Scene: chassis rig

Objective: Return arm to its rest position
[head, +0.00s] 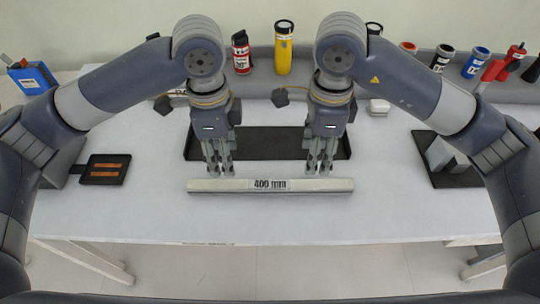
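My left gripper (219,170) points down just behind the left part of a grey bar (220,187) marked "400 mm". My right gripper (317,170) points down behind the right part of the same bar. The bar lies across the front middle of the white table. Both grippers look empty, with their fingertips behind the bar's back edge; I cannot tell whether they touch it. The fingers of each hand show a narrow gap, but their opening is hard to judge at this size. Both arms are bent, reaching in from the sides.
A black tray (268,144) lies behind the grippers. A dark box with orange strips (104,169) lies at left, and grey blocks on a dark mat (455,180) at right. A red canister (241,52) and yellow flashlight (284,48) stand at the back. The table (270,222) is clear in front.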

